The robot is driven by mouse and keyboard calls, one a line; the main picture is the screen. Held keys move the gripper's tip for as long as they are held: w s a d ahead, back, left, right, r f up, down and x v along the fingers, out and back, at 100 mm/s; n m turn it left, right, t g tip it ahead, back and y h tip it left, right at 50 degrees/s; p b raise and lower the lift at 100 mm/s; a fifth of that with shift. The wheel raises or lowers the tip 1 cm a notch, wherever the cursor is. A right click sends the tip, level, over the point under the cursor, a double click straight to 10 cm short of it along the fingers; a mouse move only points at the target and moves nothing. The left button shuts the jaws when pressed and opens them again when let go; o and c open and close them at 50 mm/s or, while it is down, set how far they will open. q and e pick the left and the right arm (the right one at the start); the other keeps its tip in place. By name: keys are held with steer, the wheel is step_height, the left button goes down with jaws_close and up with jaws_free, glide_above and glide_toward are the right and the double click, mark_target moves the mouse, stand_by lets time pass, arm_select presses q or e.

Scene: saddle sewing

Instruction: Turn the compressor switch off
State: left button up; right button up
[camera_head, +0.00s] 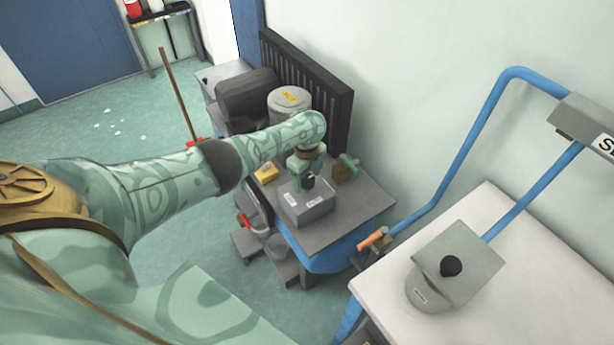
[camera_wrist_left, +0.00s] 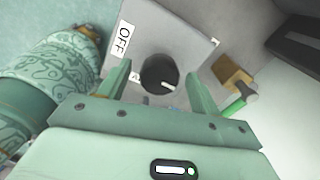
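The compressor switch is a grey box (camera_head: 305,206) with a round black knob and two small white labels on its face, standing on the grey bench. In the left wrist view the black knob (camera_wrist_left: 160,74) has a white pointer mark toward the lower right, away from the OFF label (camera_wrist_left: 124,39). A second label is mostly hidden behind a finger. My left gripper (camera_head: 306,172) is over the box from above. In the left wrist view its fingers are open, one on each side of the knob, with gaps visible. My right gripper is not in view.
A green-handled brass valve (camera_head: 346,169) stands beside the box. A yellow block (camera_head: 266,173) and a grey canister (camera_head: 289,102) are also on the bench.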

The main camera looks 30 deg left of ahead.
mark_target(307, 179)
arm_select(q)
step_height(307, 179, up, 16)
steer(key=p, duration=0.9)
steer(key=shift+r, duration=0.15)
